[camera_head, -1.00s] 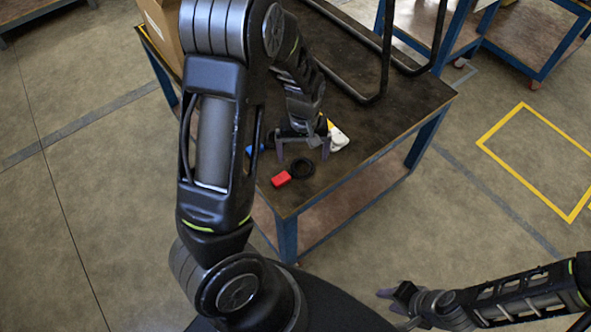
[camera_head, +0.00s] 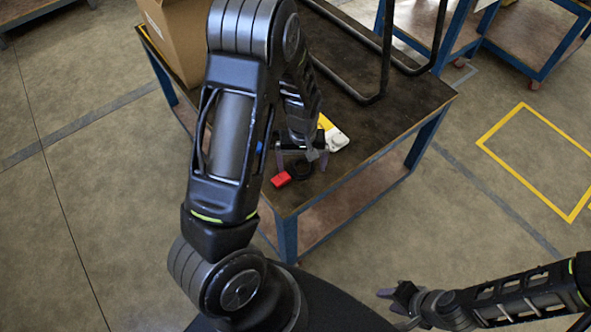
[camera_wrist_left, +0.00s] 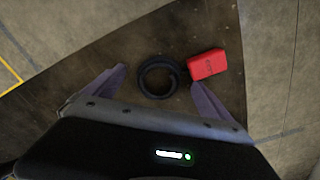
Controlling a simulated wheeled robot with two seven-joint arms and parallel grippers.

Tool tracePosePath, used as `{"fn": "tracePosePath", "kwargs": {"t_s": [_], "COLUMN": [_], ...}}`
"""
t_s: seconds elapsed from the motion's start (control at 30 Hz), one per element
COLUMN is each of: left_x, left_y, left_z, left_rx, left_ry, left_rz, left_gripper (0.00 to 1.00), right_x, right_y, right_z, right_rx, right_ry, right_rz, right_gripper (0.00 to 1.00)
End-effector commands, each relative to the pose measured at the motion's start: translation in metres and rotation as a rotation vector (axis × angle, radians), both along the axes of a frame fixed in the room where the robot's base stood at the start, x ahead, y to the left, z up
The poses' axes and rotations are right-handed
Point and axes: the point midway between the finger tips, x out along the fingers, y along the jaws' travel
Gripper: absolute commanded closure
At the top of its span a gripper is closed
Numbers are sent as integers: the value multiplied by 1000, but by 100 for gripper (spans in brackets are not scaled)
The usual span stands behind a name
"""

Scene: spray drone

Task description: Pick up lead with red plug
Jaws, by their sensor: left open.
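The lead is a black coil (camera_head: 299,171) with a red plug (camera_head: 281,179), lying on the dark tabletop near its front corner. In the left wrist view the coil (camera_wrist_left: 146,80) lies between the fingers, and the red plug (camera_wrist_left: 207,64) sits at its upper right, beyond the right finger. My left gripper (camera_head: 302,163) is open and empty above the coil. Its two fingers also show in the left wrist view (camera_wrist_left: 158,80). My right gripper (camera_head: 390,296) is low at the right, away from the table, and its opening is unclear.
The table (camera_head: 400,125) has blue legs. A yellow and white item (camera_head: 336,138) lies just behind the left gripper. A black tube frame (camera_head: 384,60) stands at the back, and a cardboard box (camera_head: 178,40) at the back left. A blue item is mostly hidden by my arm.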

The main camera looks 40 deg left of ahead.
Motion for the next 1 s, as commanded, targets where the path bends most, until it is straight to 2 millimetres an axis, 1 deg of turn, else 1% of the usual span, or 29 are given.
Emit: {"fn": "tracePosePath", "kwargs": {"t_s": [0.03,0.07,0.83,1.0], "left_x": [0,0,0,0], "left_y": [0,0,0,0], "left_z": [0,0,0,0], "left_rx": [0,0,0,0], "left_ry": [0,0,0,0], "left_rz": [0,0,0,0], "left_gripper": [8,10,73,74], "right_x": [0,0,0,0], "right_y": [0,0,0,0], "right_z": [0,0,0,0], "right_rx": [0,0,0,0], "right_ry": [0,0,0,0], "right_rz": [0,0,0,0], "right_gripper": [64,64,64,64]}}
